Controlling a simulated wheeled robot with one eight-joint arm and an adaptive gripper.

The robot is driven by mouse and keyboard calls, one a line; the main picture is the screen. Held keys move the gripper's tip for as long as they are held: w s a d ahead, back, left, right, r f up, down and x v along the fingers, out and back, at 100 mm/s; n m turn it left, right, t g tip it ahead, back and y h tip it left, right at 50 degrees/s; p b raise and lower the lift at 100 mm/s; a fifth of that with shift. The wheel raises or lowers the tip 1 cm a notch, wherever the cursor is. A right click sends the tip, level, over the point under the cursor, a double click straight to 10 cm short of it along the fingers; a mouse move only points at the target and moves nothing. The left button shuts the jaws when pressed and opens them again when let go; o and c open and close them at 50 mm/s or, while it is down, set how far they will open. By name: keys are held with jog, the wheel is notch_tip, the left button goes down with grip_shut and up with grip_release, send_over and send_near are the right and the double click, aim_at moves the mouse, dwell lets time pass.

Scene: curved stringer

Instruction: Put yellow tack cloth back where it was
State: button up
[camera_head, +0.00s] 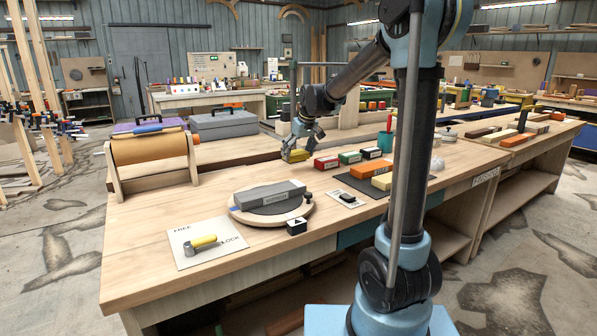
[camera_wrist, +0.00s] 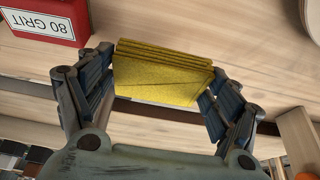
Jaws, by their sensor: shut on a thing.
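The yellow tack cloth (camera_wrist: 165,77) is a folded yellow pad held between the two fingers of my gripper (camera_wrist: 163,92). In the wrist view it spans the gap between the fingers, with wood tabletop beyond it. In the head view my gripper (camera_head: 297,148) is over the far part of the workbench (camera_head: 150,250), left of a row of coloured blocks.
A red 80 GRIT block (camera_wrist: 45,20) is close by; it also shows in the head view (camera_head: 326,163). A roll on a wooden stand (camera_head: 150,160) is to the left. A round turntable (camera_head: 270,215) with a grey block is in front. Bare bench lies between.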

aim_at(297, 174)
jog(key=f, duration=0.6)
jog(key=shift+d+f, duration=0.2)
jog(key=shift+f, duration=0.1)
jog(key=o, duration=1)
jog(key=shift+c, duration=0.2)
